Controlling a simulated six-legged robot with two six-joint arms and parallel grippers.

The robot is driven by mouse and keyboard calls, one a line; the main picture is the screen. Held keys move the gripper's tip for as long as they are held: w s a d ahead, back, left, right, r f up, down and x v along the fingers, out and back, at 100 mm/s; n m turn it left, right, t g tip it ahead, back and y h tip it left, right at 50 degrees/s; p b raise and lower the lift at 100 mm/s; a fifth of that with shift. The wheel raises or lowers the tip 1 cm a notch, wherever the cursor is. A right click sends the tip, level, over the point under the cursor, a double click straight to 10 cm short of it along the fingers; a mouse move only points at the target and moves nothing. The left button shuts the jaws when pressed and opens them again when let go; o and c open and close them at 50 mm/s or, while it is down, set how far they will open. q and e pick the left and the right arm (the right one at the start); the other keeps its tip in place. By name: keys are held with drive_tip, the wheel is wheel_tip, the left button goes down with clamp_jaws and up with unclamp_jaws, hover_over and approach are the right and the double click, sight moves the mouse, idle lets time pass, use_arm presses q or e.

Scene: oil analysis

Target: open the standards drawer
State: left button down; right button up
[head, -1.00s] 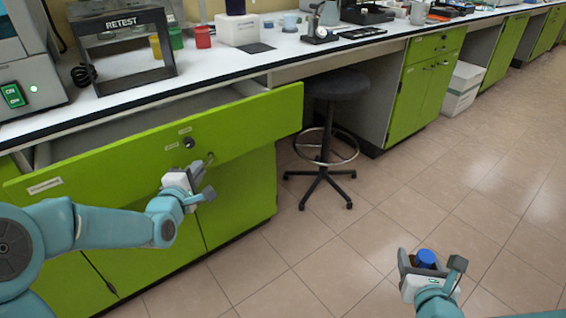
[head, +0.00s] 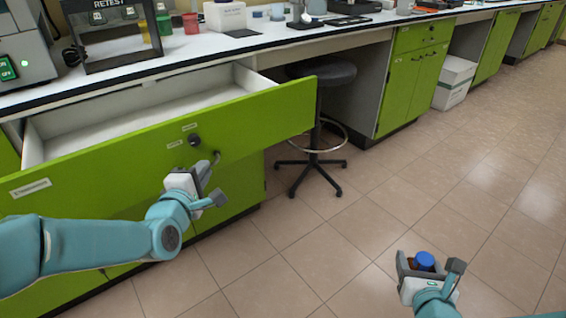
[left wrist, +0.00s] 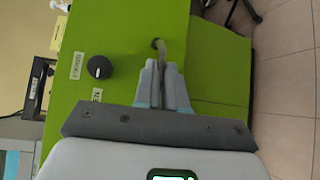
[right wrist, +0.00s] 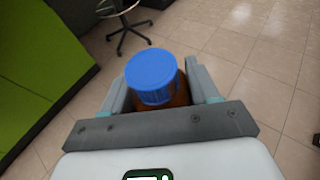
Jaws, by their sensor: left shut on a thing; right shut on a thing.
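The green standards drawer (head: 100,165) is pulled out from under the bench, and its white inside (head: 150,108) shows empty where visible. Its front carries a dark round knob (head: 194,140), labels and a metal handle (head: 215,158). My left gripper (head: 207,180) is shut on the handle; in the left wrist view the fingers (left wrist: 163,85) close around the handle bar (left wrist: 161,48). My right gripper (head: 430,268) is shut on a brown bottle with a blue cap (head: 425,260), held upright away from the drawer. The bottle (right wrist: 152,78) sits between the fingers in the right wrist view.
A black stool (head: 322,72) stands just right of the drawer front. The bench top (head: 250,42) holds a RETEST box (head: 112,35), a red cup (head: 191,23) and other equipment. The tiled floor (head: 320,240) in front is clear.

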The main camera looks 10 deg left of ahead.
use_arm(q)
drive_tip(key=shift+s+d+f, duration=0.15)
drive_tip(key=shift+s+d, duration=0.65)
drive_tip(key=shift+d, duration=0.05)
use_arm(e)
drive_tip(key=shift+s+d+f, duration=0.1)
drive_tip(key=shift+f, duration=0.25)
use_arm(q)
drive_tip(key=c, duration=1.2)
unclamp_jaws()
